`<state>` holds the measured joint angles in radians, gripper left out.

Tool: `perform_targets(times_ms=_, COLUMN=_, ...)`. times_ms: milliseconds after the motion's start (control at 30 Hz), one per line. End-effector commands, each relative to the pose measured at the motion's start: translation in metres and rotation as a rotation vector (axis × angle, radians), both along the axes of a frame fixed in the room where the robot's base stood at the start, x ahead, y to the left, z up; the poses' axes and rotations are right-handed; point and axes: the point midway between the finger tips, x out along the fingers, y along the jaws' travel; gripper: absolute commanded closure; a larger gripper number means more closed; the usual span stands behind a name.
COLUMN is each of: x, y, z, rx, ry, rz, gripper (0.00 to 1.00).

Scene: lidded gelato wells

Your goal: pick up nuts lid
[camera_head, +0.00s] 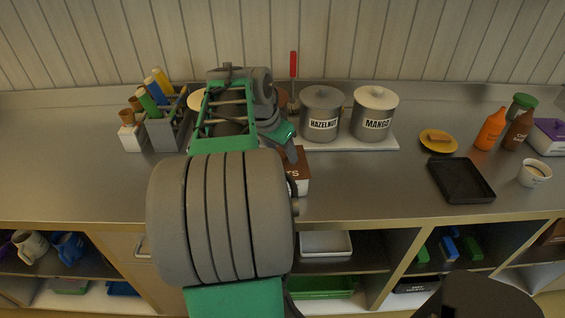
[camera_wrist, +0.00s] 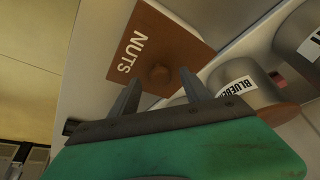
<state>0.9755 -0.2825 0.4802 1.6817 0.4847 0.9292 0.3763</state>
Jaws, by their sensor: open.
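The nuts lid (camera_wrist: 158,45) is a brown square with white NUTS lettering and a small round brown knob (camera_wrist: 158,76). In the wrist view it lies just beyond my gripper (camera_wrist: 161,86), whose two fingers are apart with the knob between or just past their tips. I cannot tell whether they touch it. In the head view my arm covers most of the nuts box (camera_head: 303,172); only its right part with the letters TS shows. My gripper (camera_head: 293,150) is partly hidden there, over the box.
Wells labelled HAZELNUT (camera_head: 321,115) and MANGO (camera_head: 374,114) stand on a white base behind the box. A BLUEBERRY well (camera_wrist: 240,85) is close to my right finger in the wrist view. A black tray (camera_head: 460,180) lies at the right; the counter between is clear.

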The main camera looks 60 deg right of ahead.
Motion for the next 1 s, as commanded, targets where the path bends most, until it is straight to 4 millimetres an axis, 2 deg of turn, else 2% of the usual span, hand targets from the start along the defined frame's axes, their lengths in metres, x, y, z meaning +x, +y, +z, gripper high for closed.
perform_targets(times_ms=267, x=0.0003, y=-0.0017, z=-0.0043, rx=0.000, ry=-0.001, rz=0.002, gripper=0.46)
perform_targets(times_ms=900, x=0.0005, y=-0.0015, z=-0.0040, rx=-0.001, ry=-0.001, rz=0.003, gripper=0.99)
perform_targets(times_ms=1000, x=0.0006, y=-0.0015, z=-0.0039, rx=-0.001, ry=-0.001, rz=0.003, gripper=1.00)
